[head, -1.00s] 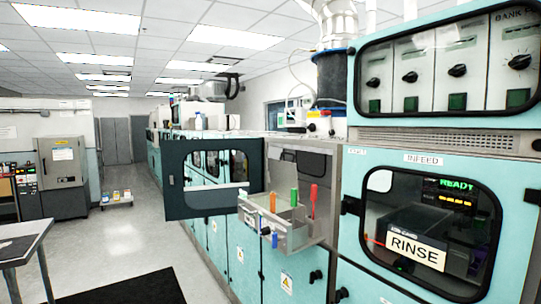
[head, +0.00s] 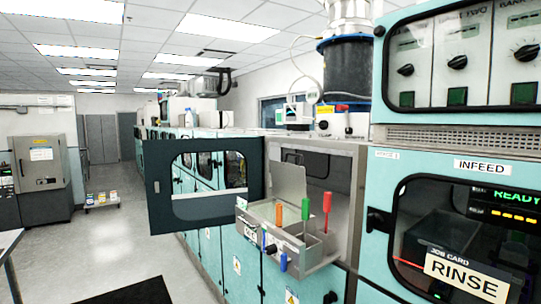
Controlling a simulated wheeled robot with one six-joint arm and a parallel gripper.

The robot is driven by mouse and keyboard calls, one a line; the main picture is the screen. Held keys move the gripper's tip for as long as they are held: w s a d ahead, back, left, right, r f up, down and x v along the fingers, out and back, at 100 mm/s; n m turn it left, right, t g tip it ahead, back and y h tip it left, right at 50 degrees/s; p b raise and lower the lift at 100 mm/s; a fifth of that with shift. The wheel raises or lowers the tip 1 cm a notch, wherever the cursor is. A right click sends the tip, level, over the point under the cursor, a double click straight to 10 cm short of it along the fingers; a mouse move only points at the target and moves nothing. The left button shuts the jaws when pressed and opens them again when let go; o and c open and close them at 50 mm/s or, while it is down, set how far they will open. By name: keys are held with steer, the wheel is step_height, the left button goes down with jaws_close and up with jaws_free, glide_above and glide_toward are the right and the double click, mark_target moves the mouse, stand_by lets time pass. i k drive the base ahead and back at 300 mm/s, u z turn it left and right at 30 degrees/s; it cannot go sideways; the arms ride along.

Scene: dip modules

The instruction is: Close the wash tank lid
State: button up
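No label reading wash tank shows. In the head view, an open bay (head: 338,185) in the teal machine row has a metal tray (head: 315,252) sticking out of its front. A light grey plate (head: 287,181) stands upright, slightly tilted, at the tray's back left; it may be the lid, but I cannot tell. A dark teal door (head: 158,196) with a window is swung wide open to the left of the bay. Orange, green and red handled tools stand upright in the tray. My gripper is not in view.
The closed RINSE infeed unit (head: 455,245) is right of the bay. Open grey floor (head: 135,245) runs along the left, with a dark mat (head: 125,292) at the bottom. A table edge (head: 10,250) is at far left. The open door and tray jut into the aisle side.

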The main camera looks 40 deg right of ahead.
mark_target(289, 180)
steer(key=z, duration=0.3)
steer(key=i, duration=0.85)
steer(key=z, duration=0.5)
